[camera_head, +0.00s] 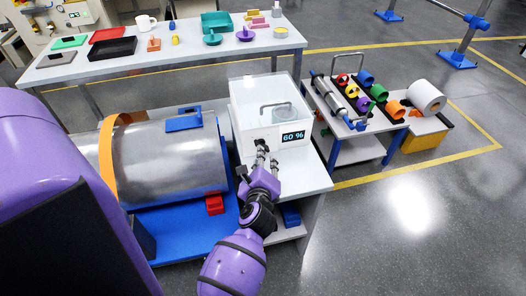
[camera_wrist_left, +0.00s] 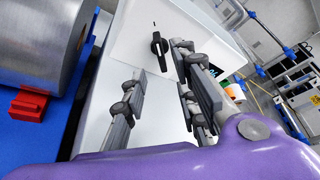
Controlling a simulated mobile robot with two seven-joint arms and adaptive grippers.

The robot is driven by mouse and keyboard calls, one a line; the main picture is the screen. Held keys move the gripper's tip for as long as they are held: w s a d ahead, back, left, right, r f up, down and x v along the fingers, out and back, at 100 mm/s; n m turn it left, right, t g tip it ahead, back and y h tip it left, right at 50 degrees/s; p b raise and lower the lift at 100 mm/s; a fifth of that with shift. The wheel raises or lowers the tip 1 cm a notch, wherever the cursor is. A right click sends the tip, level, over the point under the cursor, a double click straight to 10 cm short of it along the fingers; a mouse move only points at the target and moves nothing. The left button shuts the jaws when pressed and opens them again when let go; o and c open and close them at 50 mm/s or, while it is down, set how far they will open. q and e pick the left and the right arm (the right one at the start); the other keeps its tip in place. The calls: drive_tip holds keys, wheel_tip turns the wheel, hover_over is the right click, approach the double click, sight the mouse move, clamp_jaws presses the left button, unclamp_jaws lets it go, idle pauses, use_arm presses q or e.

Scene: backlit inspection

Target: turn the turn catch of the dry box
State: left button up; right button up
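The dry box (camera_head: 246,128) is a white box with a clear upper part, on a white bench top in the head view. Its front carries a lit display (camera_head: 293,136) reading 60 96. The turn catch is a small black knob (camera_wrist_left: 158,47) on the white front in the left wrist view, its bar roughly upright below a short dark mark. My left gripper (camera_head: 267,158) is in front of the box. In the left wrist view the gripper (camera_wrist_left: 160,78) is open and empty, with the catch beyond and between its fingertips, nearer the right finger. Contact is not visible. My right gripper is out of view.
A large metal drum (camera_head: 170,165) with an orange band lies left of the box on a blue base. A red block (camera_head: 214,204) sits below the drum. A cart (camera_head: 345,128) with coloured rolls stands right. The back table (camera_head: 170,62) holds trays and a mug.

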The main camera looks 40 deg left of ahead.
use_arm(q)
drive_tip(key=x, duration=0.6)
drive_tip(key=shift+w+a, duration=0.1)
drive_tip(key=shift+w, duration=0.1)
drive_tip(key=shift+c, duration=0.2)
clamp_jaws()
